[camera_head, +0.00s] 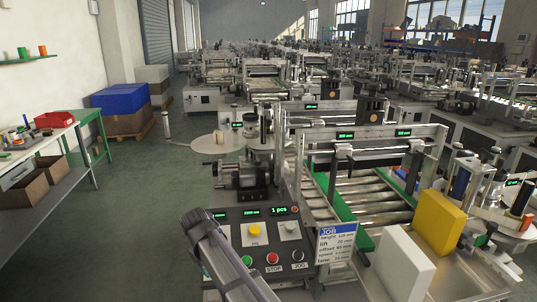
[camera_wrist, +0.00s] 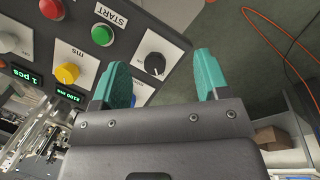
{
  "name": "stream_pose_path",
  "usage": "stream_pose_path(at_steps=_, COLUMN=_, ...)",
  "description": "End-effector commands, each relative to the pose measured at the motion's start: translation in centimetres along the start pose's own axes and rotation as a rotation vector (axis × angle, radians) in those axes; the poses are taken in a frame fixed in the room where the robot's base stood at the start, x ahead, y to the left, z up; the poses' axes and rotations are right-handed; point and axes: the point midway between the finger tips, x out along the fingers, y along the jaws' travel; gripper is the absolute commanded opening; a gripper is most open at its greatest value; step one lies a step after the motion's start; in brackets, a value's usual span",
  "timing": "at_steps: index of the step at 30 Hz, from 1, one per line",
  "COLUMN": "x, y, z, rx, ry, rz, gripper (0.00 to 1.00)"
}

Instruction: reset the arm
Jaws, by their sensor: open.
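My gripper (camera_wrist: 160,82) shows in the wrist view with two teal fingers spread apart and nothing between them. It is over the lower edge of the labeller's control panel (camera_wrist: 127,28), near a black knob (camera_wrist: 154,63). A green START button (camera_wrist: 102,34), a red button (camera_wrist: 52,8) and a yellow knob (camera_wrist: 67,73) also show there. In the head view the control panel (camera_head: 270,228) stands at the lower middle, and my arm (camera_head: 220,255) reaches up in front of its left part. The fingers are not visible in the head view.
A job card (camera_head: 336,244), a yellow block (camera_head: 440,222) and a white block (camera_head: 402,262) are right of the panel. The roller conveyor (camera_head: 365,200) lies behind. A workbench (camera_head: 50,175) with a red bin (camera_head: 54,119) is at left. Open floor (camera_head: 140,220) lies between. An orange cable (camera_wrist: 285,60) shows at right.

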Motion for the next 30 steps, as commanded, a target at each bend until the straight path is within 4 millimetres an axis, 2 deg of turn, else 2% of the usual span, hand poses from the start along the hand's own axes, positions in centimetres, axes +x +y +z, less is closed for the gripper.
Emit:
stream_pose_path(at_steps=1, x=0.6, y=1.4, z=5.8, rx=0.107, ry=-0.009, rz=-0.033, gripper=0.69)
stream_pose_path(at_steps=2, x=0.9, y=2.3, z=8.7, rx=0.180, ry=-0.014, rz=-0.057, gripper=0.69)
stream_pose_path(at_steps=3, x=1.4, y=3.5, z=12.5, rx=0.277, ry=-0.021, rz=-0.086, gripper=0.69)
stream_pose_path(at_steps=5, x=2.0, y=5.0, z=18.3, rx=0.418, ry=-0.033, rz=-0.127, gripper=0.69)
stream_pose_path(at_steps=6, x=2.3, y=5.8, z=22.1, rx=0.510, ry=-0.040, rz=-0.152, gripper=0.69)
stream_pose_path(at_steps=9, x=2.9, y=7.2, z=30.5, rx=0.705, ry=-0.054, rz=-0.200, gripper=0.69)
stream_pose_path(at_steps=12, x=3.3, y=8.5, z=36.3, rx=0.831, ry=-0.062, rz=-0.216, gripper=0.69)
stream_pose_path(at_steps=15, x=3.8, y=10.3, z=38.4, rx=0.899, ry=-0.070, rz=-0.214, gripper=0.69)
stream_pose_path(at_steps=17, x=3.9, y=10.8, z=38.8, rx=0.912, ry=-0.072, rz=-0.214, gripper=0.69)
stream_pose_path(at_steps=30, x=3.9, y=10.9, z=38.7, rx=0.909, ry=-0.072, rz=-0.212, gripper=0.69)
